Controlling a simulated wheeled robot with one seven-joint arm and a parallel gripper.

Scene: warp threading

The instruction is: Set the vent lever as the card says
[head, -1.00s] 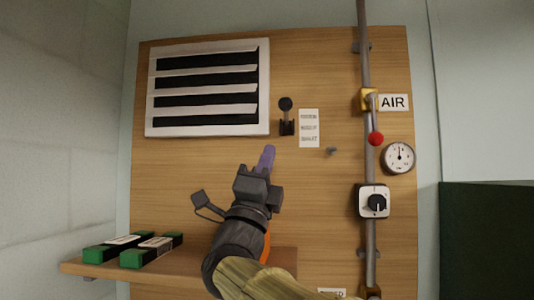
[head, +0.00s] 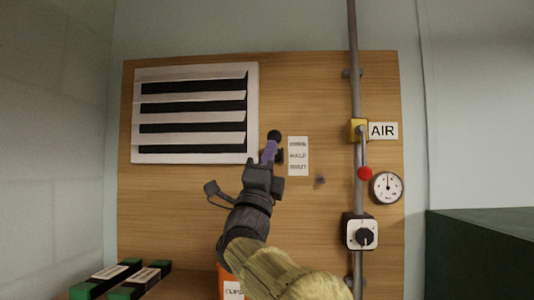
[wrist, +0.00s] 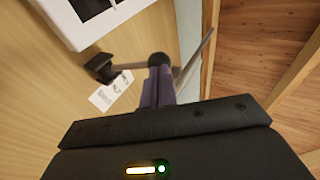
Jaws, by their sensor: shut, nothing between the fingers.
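The vent lever (head: 275,135) is a short black lever with a round knob. It points up from a black base on the wooden board, right of the vent. In the wrist view its knob (wrist: 158,59) sits at my fingertips, at the end of a rod from the base (wrist: 100,68). My gripper (head: 269,148) is shut, with purple fingers just below the knob, partly covering the lever. I cannot tell whether they touch. A white card (head: 298,156) with three small lines of text hangs right of the lever; the middle line looks like HALF. It also shows in the wrist view (wrist: 110,92).
The white slatted vent (head: 195,158) is at upper left. A pipe (head: 353,100) with a red-knobbed AIR lever (head: 365,173), a gauge (head: 387,188) and a dial (head: 363,236) runs down the right. A peg (head: 320,180) juts out. Green-ended boxes (head: 120,280) lie lower left.

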